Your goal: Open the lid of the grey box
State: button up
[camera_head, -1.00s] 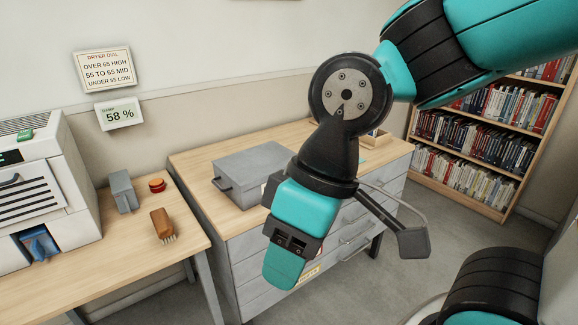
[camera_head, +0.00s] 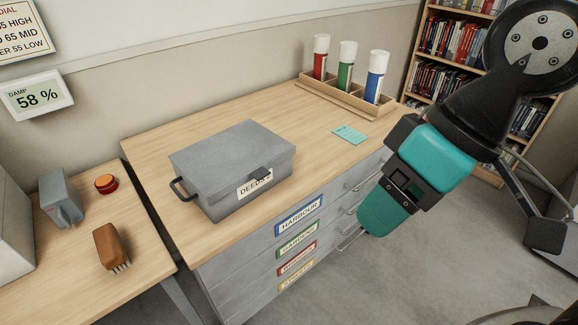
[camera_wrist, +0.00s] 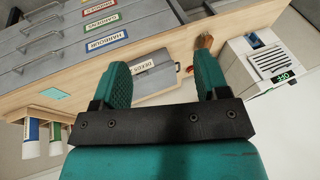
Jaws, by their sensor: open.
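The grey box (camera_head: 225,150) sits on the wooden cabinet top with its lid closed. It has a DEEDS label on its front, a small dark latch at the lid's front edge, and a dark handle on its left side. It also shows in the wrist view (camera_wrist: 155,80), partly hidden between my fingers. My gripper (camera_head: 365,225) hangs to the right of the box, in front of the drawers and apart from the box. In the wrist view my gripper (camera_wrist: 163,80) has its two teal fingers spread, with nothing held between them.
A tray (camera_head: 345,103) with red, green and blue cylinders stands at the back right. A green card (camera_head: 349,134) lies near the right edge. On the left table (camera_head: 75,245) are a brush (camera_head: 110,247), a grey object (camera_head: 60,197) and a red round item (camera_head: 106,183).

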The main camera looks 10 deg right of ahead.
jog(key=w+a+f+t+y+b, duration=0.3)
jog(key=w+f+t+b, duration=0.3)
jog(key=f+b, duration=0.7)
jog(key=t+y+b, duration=0.3)
jog(key=t+b, duration=0.4)
jog(key=b, duration=1.5)
send_near(263, 175)
jog(key=shift+t, duration=0.4)
jog(key=shift+f+p+x, duration=0.2)
jog(key=shift+p+x, duration=2.25)
jog(key=shift+p, duration=3.2)
jog(key=shift+f+p+x, duration=0.2)
jog(key=shift+p+x, duration=2.25)
jog(key=shift+p, duration=3.15)
jog(key=shift+a, duration=0.1)
jog(key=shift+c, duration=0.2)
